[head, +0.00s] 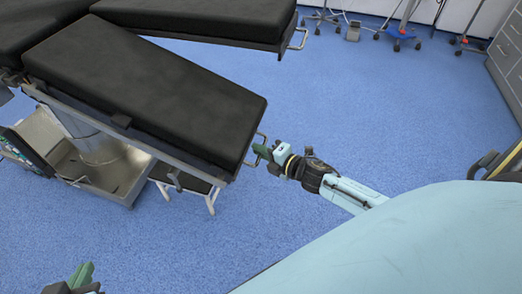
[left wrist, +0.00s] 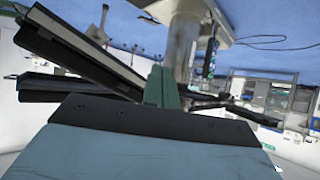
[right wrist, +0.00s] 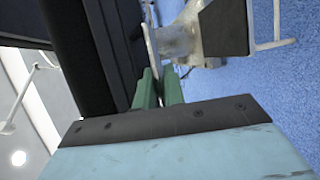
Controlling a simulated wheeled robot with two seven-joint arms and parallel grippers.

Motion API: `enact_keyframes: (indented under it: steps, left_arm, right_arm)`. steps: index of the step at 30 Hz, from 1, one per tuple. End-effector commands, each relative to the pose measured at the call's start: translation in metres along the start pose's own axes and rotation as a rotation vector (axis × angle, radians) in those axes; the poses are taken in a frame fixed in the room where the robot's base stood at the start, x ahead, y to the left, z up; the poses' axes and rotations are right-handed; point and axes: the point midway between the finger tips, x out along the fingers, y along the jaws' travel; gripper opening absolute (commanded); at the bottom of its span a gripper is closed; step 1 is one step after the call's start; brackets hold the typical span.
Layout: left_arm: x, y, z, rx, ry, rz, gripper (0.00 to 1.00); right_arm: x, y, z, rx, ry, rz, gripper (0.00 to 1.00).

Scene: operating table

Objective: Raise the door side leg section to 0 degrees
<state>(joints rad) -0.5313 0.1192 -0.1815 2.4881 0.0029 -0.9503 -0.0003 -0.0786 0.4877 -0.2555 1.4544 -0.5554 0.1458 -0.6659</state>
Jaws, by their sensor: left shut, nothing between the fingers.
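The nearer black-padded leg section (head: 150,100) slopes down toward its right end. A metal loop handle (head: 256,150) is at that end. My right gripper (head: 263,150) is at this handle, its green fingers close together around the bar; in the right wrist view the fingers (right wrist: 159,88) have the bar running between them, partly hidden. The other leg section (head: 205,15) lies behind and looks higher. The pictures do not label which section is on the door side. My left gripper (head: 80,277) is shut and empty at the lower left; it also shows in the left wrist view (left wrist: 161,75).
The table's metal column (head: 100,140) and base stand under the left end, with a white-legged step stool (head: 190,185) beside them. Wheeled stands (head: 400,40) and a drawer cabinet (head: 507,60) are at the back. The blue floor to the right is clear.

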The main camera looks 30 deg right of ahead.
Motion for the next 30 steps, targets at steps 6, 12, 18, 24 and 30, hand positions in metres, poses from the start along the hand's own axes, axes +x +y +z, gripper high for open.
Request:
enact_keyframes:
  steps: [6, 12, 18, 24, 30]
  left_arm:
    - [-0.001, 0.000, -0.001, 0.000, 0.000, 0.000, 0.00]
    - [0.016, -0.006, 0.028, 0.009, -0.098, -0.010, 0.00]
    - [0.034, -0.017, 0.072, 0.020, -0.234, -0.027, 0.00]
    - [0.043, -0.030, 0.121, 0.029, -0.369, -0.045, 0.00]
    - [0.044, -0.044, 0.170, 0.036, -0.499, -0.064, 0.00]
  right_arm:
    - [0.000, 0.001, 0.000, 0.000, 0.000, 0.000, 0.00]
    - [-0.005, 0.011, 0.002, -0.005, 0.001, -0.012, 0.00]
    - [-0.012, 0.024, 0.005, -0.014, 0.002, -0.029, 0.00]
    - [-0.018, 0.035, 0.007, -0.020, 0.001, -0.046, 0.00]
    - [-0.025, 0.047, 0.010, -0.028, 0.001, -0.062, 0.00]
